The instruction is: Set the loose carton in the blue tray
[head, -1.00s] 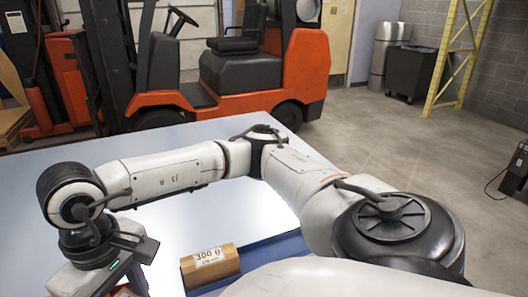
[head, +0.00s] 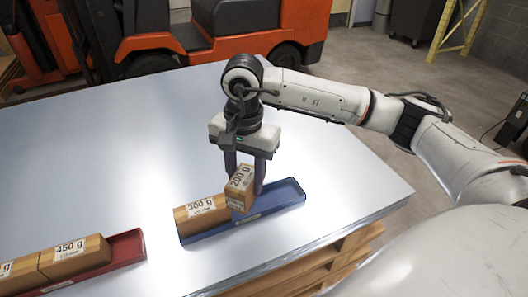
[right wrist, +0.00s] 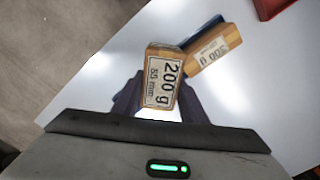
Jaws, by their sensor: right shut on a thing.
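The loose 200 g carton (head: 240,186) is held between the fingers of my right gripper (head: 246,178), slightly tilted, over the middle of the blue tray (head: 285,198). Whether its underside touches the tray floor cannot be told. A 300 g carton (head: 203,214) lies in the left part of the blue tray, close beside the held one. The right wrist view shows the 200 g carton (right wrist: 162,85) between the fingers, the 300 g carton (right wrist: 214,52) beyond it, and a blue tray edge (right wrist: 204,30). My left gripper is out of view.
A red tray (head: 134,244) with 450 g and another carton (head: 74,260) stands at the lower left. The right part of the blue tray is empty. The table's (head: 130,130) far side is clear. A wooden pallet stack (head: 300,262) shows below the near edge.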

